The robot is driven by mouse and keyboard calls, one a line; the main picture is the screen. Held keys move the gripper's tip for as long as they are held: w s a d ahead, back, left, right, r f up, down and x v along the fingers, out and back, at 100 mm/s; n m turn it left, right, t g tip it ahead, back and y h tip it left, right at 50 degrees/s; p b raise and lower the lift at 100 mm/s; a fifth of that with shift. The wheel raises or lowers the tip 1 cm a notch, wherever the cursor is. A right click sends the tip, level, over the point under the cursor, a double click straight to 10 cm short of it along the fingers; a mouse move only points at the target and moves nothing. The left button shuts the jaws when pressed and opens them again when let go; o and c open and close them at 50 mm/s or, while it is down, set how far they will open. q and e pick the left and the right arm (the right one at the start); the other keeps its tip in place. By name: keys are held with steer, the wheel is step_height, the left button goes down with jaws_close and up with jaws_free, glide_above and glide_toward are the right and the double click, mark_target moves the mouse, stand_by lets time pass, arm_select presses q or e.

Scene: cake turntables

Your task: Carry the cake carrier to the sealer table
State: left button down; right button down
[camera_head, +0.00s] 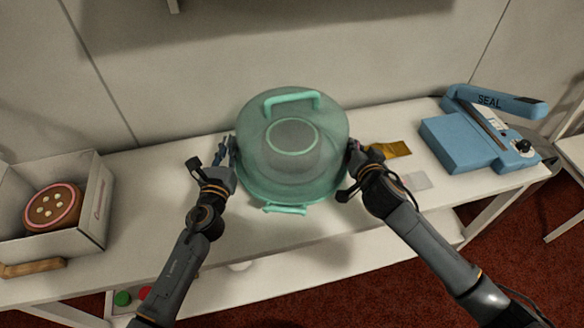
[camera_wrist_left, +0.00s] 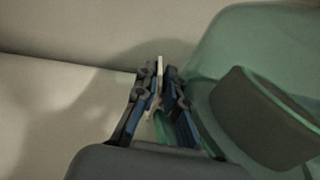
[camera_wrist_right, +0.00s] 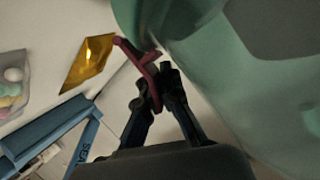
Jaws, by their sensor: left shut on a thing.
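The cake carrier (camera_head: 325,125) is a translucent green dome with a mint top handle and a mint front tab, with a darker round shape inside. It is upright at the middle of the white table; whether its base touches the tabletop is unclear. My left gripper (camera_head: 225,165) is at its left side, shut on a thin piece at its edge, seen in the left wrist view (camera_wrist_left: 158,80). My right gripper (camera_head: 358,170) is at its right side. In the right wrist view a pink clip (camera_wrist_right: 143,62) runs between its fingers (camera_wrist_right: 158,80); their grip is unclear. The blue sealer (camera_head: 465,140) stands at the right.
A gold packet (camera_head: 390,149) and a small clear bag (camera_head: 415,181) lie between carrier and sealer. An open white box (camera_head: 97,205) with a round brown cake (camera_head: 52,206) stands at the left. A wall backs the table (camera_head: 180,165). Another white table (camera_head: 572,150) shows at far right.

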steer(key=shift+a+r, duration=0.2)
steer(key=shift+a, duration=0.05)
arm_select(q)
steer(key=shift+f, duration=0.25)
arm_select(e)
steer(key=shift+d+f, duration=0.1)
steer(key=shift+f, duration=0.1)
